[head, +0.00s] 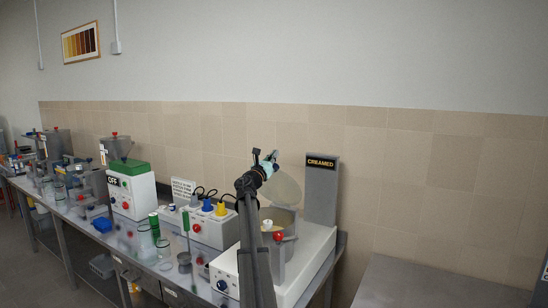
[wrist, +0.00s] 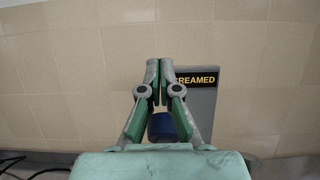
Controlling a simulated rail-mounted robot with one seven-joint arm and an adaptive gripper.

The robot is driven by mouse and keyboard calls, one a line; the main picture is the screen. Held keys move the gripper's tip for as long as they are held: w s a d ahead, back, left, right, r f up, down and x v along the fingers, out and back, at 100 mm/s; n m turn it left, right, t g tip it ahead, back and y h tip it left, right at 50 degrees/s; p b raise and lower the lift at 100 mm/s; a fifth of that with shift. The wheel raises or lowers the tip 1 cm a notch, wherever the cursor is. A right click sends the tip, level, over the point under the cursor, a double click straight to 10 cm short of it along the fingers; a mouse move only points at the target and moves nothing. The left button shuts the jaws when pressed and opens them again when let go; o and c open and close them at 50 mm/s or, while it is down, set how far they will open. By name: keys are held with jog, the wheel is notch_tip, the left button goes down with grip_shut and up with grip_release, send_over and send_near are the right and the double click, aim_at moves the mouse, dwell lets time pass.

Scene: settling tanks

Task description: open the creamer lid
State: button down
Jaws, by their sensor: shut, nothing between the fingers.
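The creamer (head: 312,248) is a white machine at the right end of the bench, with a round pale pot (head: 284,217) on top. A pale round lid (head: 288,189) stands tilted up above the pot, so the pot's mouth partly shows. My gripper (head: 264,155) is raised just left of and above the lid's upper edge; I cannot tell whether it touches it. In the wrist view my gripper (wrist: 160,82) has its fingers shut together and empty, facing the tiled wall. A dark blue cylinder (wrist: 161,127) shows between the finger links; I cannot tell what it is.
A grey panel marked CREAMED (head: 321,190) rises behind the creamer. A white box with blue and yellow knobs (head: 211,228) and a green-topped machine (head: 130,190) stand to the left among glassware. A bare grey surface (head: 430,285) lies at right.

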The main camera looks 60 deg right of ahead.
jog(key=a+r+m+b, duration=0.1)
jog(key=a+r+b, duration=0.15)
jog(key=a, duration=1.05)
jog(key=s+a+f+y+b, duration=0.2)
jog(key=a+f+y+b, duration=0.1)
jog(key=a+f+y, duration=0.45)
jog(key=d+f+n+p, duration=0.1)
jog(key=d+p, duration=0.3)
jog(key=d, duration=0.9)
jog(key=shift+w+d+f+g, duration=0.25)
jog(key=shift+w+d+g, duration=0.15)
jog(key=shift+w, duration=0.05)
jog(key=shift+r, duration=0.1)
